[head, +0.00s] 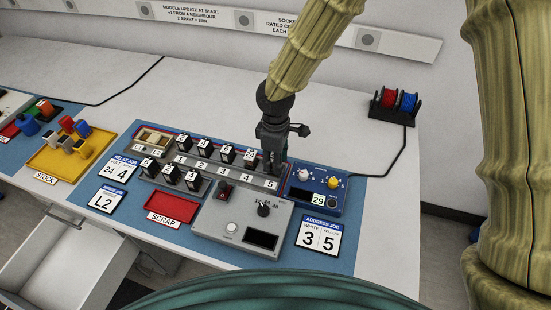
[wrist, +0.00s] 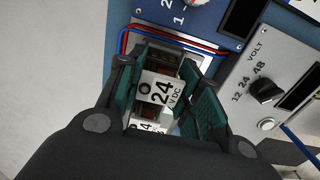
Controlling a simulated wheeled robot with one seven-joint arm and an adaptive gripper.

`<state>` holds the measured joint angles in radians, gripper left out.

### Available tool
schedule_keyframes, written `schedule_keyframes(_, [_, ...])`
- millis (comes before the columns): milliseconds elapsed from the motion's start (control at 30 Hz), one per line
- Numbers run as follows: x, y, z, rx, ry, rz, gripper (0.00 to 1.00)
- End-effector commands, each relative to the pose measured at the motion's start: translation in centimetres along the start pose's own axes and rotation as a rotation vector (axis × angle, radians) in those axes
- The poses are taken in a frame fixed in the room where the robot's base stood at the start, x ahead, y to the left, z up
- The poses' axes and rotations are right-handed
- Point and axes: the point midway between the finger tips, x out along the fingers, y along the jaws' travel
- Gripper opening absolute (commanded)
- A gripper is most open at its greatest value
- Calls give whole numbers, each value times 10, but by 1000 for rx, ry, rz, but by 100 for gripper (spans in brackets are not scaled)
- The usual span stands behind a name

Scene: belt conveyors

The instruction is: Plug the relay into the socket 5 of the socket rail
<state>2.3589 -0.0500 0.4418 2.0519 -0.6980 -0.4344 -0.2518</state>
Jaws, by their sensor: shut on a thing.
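My gripper (head: 272,158) points down at the right end of the socket rail (head: 256,183), above or at the place labelled 5. In the wrist view my gripper (wrist: 168,88) is shut, its green pads on both sides of a relay (wrist: 160,92). The relay has a white top marked 24 V DC. Whether it is seated in socket 5 or just above it, I cannot tell; the gripper and relay hide the socket. Black relays (head: 203,146) stand in other places along the rail.
A blue box with knobs (head: 317,189) is close right of the gripper. A grey panel with a volt knob (head: 240,225) lies in front. A red scrap tray (head: 174,208) and a yellow stock tray (head: 60,160) are to the left. Red and blue wires (wrist: 170,36) run near the gripper.

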Motion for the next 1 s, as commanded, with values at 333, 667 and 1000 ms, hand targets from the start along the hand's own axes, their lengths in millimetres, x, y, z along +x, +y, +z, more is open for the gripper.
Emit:
schedule_keyframes(333, [3, 0, 0, 0, 0, 0, 14])
schedule_keyframes(667, [6, 0, 0, 0, 0, 0, 14])
schedule_keyframes(1000, [10, 0, 0, 0, 0, 0, 14])
